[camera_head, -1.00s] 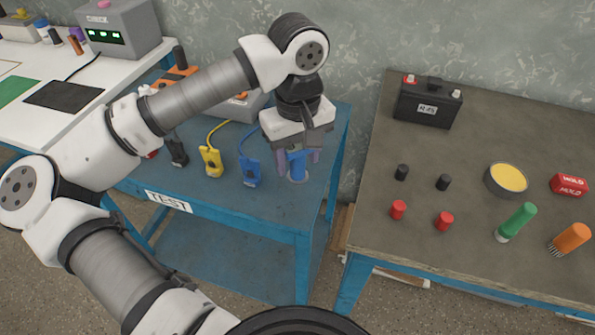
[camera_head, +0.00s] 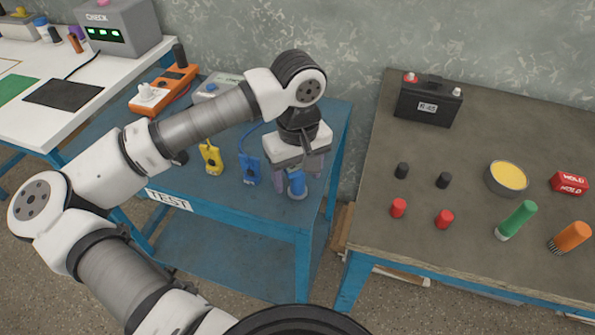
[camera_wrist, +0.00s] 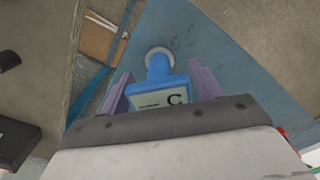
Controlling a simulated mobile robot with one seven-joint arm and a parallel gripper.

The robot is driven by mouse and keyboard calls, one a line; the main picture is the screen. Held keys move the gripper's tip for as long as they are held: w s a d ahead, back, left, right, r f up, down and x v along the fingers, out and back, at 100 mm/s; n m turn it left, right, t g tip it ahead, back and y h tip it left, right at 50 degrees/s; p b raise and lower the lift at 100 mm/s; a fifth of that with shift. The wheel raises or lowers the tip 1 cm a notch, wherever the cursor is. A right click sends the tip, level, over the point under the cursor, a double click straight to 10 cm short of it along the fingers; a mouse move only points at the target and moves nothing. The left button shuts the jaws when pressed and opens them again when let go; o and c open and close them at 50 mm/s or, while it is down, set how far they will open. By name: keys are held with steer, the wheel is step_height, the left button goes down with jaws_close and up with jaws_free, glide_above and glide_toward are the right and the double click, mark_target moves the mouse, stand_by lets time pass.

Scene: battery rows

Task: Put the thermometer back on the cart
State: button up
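The thermometer (camera_head: 297,184) is a small blue device, upright near the right end of the blue cart (camera_head: 262,222). In the wrist view the thermometer (camera_wrist: 160,76) shows a pale display with a "C" and a light round end. My gripper (camera_head: 299,168) points down from above, with its purple fingers on both sides of the thermometer's body.
A yellow clamp (camera_head: 210,158) and a blue clamp (camera_head: 249,169) are left of the thermometer. An orange meter (camera_head: 175,84) lies farther back. A grey table (camera_head: 400,240) at right bears a battery (camera_head: 428,102), caps and brushes. A gap separates it from the cart.

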steer(key=shift+o, duration=0.6)
steer(key=shift+r, duration=0.2)
step_height(320, 180, up, 12)
steer(key=shift+b, duration=0.3)
